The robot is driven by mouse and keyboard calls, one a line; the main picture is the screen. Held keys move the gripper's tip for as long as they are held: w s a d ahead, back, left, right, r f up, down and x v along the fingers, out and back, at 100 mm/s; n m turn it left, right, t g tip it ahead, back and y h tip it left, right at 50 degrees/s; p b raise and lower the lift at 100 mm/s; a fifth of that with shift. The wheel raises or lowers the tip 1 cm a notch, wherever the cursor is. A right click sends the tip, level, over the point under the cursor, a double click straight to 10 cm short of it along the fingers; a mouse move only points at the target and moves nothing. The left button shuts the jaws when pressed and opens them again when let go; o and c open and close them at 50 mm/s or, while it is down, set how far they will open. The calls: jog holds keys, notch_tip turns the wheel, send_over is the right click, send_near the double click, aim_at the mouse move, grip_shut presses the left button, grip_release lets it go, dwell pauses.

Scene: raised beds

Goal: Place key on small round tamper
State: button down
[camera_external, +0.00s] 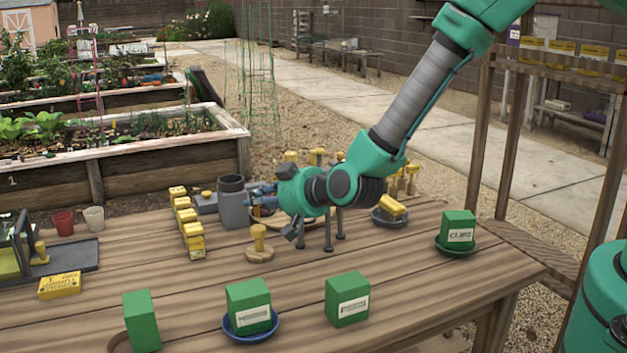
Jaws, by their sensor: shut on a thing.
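My gripper (262,192) is above the table, pointing left, with its fingertips close to the grey cylinder. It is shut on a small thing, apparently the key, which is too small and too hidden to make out. A small tamper with a yellow knob and a round wooden base (260,254) stands upright on the table, below and in front of my gripper. Several other yellow-knobbed tampers (411,180) stand behind my wrist, partly hidden by it. Another (40,254) stands at the far left.
A grey cylinder (233,205) stands left of my gripper, beside a row of yellow boxes (190,228). Green boxes (347,300) stand along the front; one is in a blue dish (250,332). A dark bowl (390,218) holds a yellow thing. The front-left middle is mostly clear.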

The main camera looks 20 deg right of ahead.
jog(key=shift+f, duration=1.05)
jog(key=shift+f+b, duration=0.2)
jog(key=shift+b, duration=0.15)
jog(key=c, duration=1.6)
grip_release()
jog(key=shift+c, duration=0.2)
jog(key=shift+r, duration=0.15)
jog(key=shift+s+r, duration=0.1)
jog(key=shift+r, duration=0.05)
jog(key=shift+s+d+r, duration=0.1)
jog(key=shift+s, duration=0.15)
jog(key=p+v, duration=0.2)
jog(key=v, duration=0.9)
jog(key=shift+p, duration=0.35)
